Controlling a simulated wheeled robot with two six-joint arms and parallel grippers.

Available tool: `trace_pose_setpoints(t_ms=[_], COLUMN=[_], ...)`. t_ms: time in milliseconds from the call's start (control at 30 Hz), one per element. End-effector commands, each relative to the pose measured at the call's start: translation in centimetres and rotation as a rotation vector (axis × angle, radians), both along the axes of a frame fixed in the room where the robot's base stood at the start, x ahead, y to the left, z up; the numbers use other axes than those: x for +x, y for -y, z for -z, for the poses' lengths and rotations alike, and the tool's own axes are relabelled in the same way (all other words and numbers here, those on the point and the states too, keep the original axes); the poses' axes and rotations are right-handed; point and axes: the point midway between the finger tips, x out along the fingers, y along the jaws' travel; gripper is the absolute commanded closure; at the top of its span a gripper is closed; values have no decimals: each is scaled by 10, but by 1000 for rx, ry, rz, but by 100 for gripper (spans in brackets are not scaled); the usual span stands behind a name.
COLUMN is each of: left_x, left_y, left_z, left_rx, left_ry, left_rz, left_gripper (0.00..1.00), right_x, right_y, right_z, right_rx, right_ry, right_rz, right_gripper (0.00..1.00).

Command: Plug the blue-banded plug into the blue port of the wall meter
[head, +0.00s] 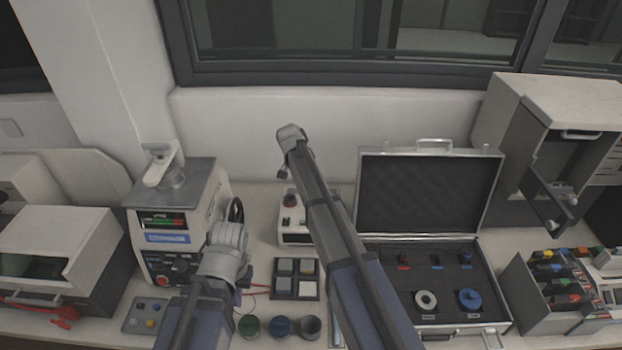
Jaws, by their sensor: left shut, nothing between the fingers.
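No blue-banded plug can be made out for certain in the head view. Small dark pieces with blue marks (437,263) stand in the open case (461,331) at the right; I cannot tell if one is the plug. I cannot identify a wall meter with a blue port. My left gripper (244,278) points down beside the grey-white press machine (165,258); it is shut and empty, partly hidden by its own wrist.
Several round cups (280,327) stand at the front. A thin red cable (262,287) lies near the left gripper.

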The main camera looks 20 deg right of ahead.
Motion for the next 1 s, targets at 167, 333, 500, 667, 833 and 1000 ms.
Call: trace_pose_setpoints(t_ms=[167,333,500,667,833,1000], left_x=[0,0,0,0,0,0], left_y=[0,0,0,0,0,0], left_z=[6,5,6,9,14,13], left_rx=[0,0,0,0,0,0], left_ry=[0,0,0,0,0,0], left_rz=[2,2,1,1,1,1], left_gripper=[100,100,100,100,100,100], right_x=[0,0,0,0,0,0], right_y=[0,0,0,0,0,0], right_z=[6,5,6,9,14,13], right_rx=[0,0,0,0,0,0], right_ry=[0,0,0,0,0,0], right_rz=[0,0,0,0,0,0], right_gripper=[100,100,100,100,100,100])
